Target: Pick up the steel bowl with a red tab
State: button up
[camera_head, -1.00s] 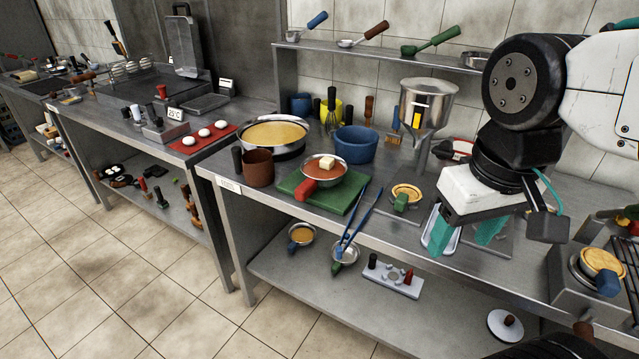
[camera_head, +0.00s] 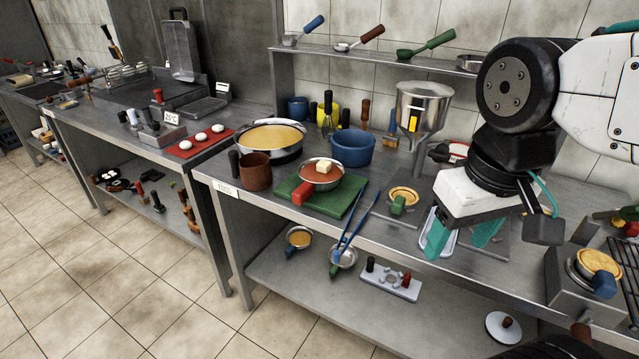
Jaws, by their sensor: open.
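The steel bowl (camera_head: 338,182) with a red tab (camera_head: 303,191) sits on a green board (camera_head: 340,207) on the near counter. It holds reddish-brown contents with a pale cube on top. Its red tab points towards the lower left. My gripper (camera_head: 463,240) hangs at the right, apart from the bowl, with its two teal fingers spread and pointing down. Nothing shows between the fingers. A small white tray lies just behind the left finger.
A brown pot (camera_head: 256,172) and a wide pan (camera_head: 270,137) stand left of and behind the bowl. A blue pot (camera_head: 353,148) is behind it. Blue tongs (camera_head: 356,222) lean over the counter edge. Between bowl and gripper lies a green-tabbed dish (camera_head: 404,195).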

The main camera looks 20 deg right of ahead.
aim_at(313, 181)
jog(key=k, duration=0.55)
jog(key=u, duration=0.55)
jog(key=i, duration=1.15)
jog(key=z, duration=0.15)
